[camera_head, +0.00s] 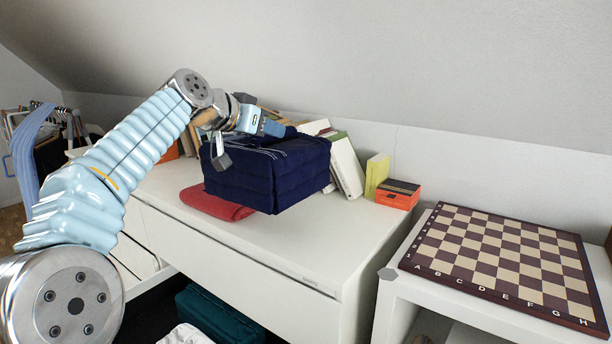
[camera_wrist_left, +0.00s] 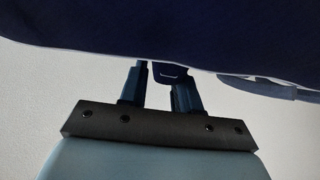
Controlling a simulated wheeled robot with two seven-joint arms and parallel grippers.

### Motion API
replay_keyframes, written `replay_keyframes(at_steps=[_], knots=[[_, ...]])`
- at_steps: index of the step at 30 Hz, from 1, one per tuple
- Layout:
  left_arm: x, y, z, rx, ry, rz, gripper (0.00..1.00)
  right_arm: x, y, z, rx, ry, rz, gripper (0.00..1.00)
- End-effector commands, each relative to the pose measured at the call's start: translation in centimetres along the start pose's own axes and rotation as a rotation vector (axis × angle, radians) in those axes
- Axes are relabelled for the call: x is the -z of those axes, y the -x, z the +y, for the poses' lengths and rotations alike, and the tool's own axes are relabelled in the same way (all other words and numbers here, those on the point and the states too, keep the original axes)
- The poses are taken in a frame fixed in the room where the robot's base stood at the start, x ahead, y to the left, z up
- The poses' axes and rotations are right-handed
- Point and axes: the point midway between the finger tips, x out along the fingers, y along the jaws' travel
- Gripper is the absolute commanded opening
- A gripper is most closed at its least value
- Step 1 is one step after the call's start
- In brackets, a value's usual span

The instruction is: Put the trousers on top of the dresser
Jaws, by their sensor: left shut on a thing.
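The trousers (camera_head: 268,172) are a thick, folded dark navy bundle with thin white lines on top. They are over the white dresser (camera_head: 240,268), above a red folded cloth (camera_head: 216,203). I cannot tell whether they touch the cloth. My left gripper (camera_head: 272,128) reaches in from behind the arm at the back edge of the trousers. In the left wrist view the gripper (camera_wrist_left: 162,82) is shut on part of the navy fabric (camera_wrist_left: 180,35). The fingertips are partly hidden. My right gripper is not in view.
Books (camera_head: 345,165), a yellow book (camera_head: 376,175) and an orange-and-black box (camera_head: 398,194) stand along the dresser's back. A chessboard (camera_head: 510,262) lies on a white shelf unit at right. The dresser top's right front is clear. A teal folded item (camera_head: 215,318) sits below.

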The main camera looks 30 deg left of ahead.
Motion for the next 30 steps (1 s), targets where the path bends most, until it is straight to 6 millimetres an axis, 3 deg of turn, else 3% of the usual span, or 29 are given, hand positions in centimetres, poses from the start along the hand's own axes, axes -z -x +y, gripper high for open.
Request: replay_keyframes(at_steps=[8, 15, 25, 30], knots=[[-0.5, -4.3, 4.0, -0.002, -0.003, 0.002, 0.0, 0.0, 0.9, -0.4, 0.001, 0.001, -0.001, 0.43], [-3.2, -7.6, 6.0, 0.0, -0.002, 0.002, 0.0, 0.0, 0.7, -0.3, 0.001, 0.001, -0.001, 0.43], [-4.7, -9.8, 7.3, 0.0, -0.002, 0.003, 0.0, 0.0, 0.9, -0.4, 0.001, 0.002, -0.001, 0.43], [-6.8, -10.6, 7.3, 0.003, -0.001, 0.003, 0.0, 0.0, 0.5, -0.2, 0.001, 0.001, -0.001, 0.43]])
